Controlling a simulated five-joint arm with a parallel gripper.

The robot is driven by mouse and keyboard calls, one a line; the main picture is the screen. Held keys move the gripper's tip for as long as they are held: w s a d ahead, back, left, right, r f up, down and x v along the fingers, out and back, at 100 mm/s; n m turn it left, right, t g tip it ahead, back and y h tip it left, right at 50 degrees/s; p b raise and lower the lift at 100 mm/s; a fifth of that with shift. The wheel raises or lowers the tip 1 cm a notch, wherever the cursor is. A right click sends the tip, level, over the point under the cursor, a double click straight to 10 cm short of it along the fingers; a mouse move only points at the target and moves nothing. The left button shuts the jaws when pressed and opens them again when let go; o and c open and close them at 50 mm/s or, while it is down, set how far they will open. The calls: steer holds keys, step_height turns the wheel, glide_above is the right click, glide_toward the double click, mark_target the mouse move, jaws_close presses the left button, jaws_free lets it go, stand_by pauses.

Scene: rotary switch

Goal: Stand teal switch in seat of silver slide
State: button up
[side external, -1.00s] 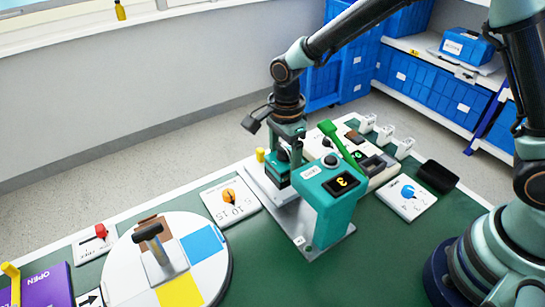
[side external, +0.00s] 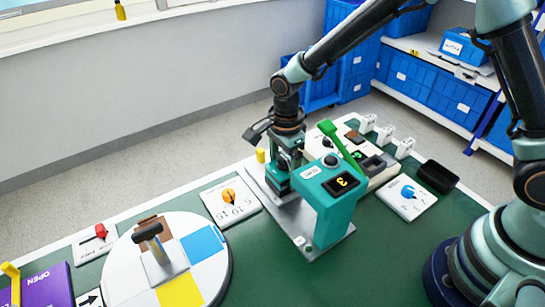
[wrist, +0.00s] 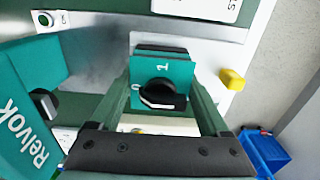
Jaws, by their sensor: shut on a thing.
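The teal switch (wrist: 178,72) sits between my gripper's fingers in the wrist view, its black knob and white "0" and "1" marks facing the camera. In the side view the teal switch (side external: 277,182) shows low under my gripper (side external: 287,172). My gripper (wrist: 160,108) is shut on it, one finger at each side. The silver slide (side external: 325,243) is a flat metal plate running under the teal station; it also shows in the wrist view (wrist: 95,48). The switch is at or just above the plate's far part. Its underside and the seat are hidden, so I cannot tell if they touch.
A teal station (side external: 335,200) with a "3" display stands close right of my gripper. A yellow peg (side external: 260,156) is just left of it. A green lever (side external: 342,145) rises behind. A round turntable (side external: 215,275) and an orange-knob card (side external: 229,198) lie left.

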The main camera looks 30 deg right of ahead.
steer(key=o, duration=1.1)
step_height(320, 180, up, 12)
steer(key=shift+f, duration=0.1)
steer(key=s+d+r+n+t, duration=0.1)
steer(key=d+r+n, duration=0.1)
steer(key=s+d+r+n, duration=0.1)
steer(key=d+r+n, duration=0.2)
steer(key=s+d+r+n+t, duration=0.1)
steer(key=s+d+r+n, duration=0.1)
steer(key=d, duration=0.1)
steer(key=shift+s+r+n+t, duration=0.1)
steer(key=shift+r+n+t, duration=0.1)
steer(key=shift+n+t, duration=0.1)
steer(key=s+d+r+n+t, duration=0.1)
steer(key=s+d+n+t, duration=0.2)
steer(key=s+d+n, duration=0.4)
steer(key=shift+s+r+n, duration=0.15)
steer(key=shift+r+n, duration=0.15)
steer(key=shift+n, duration=1.4)
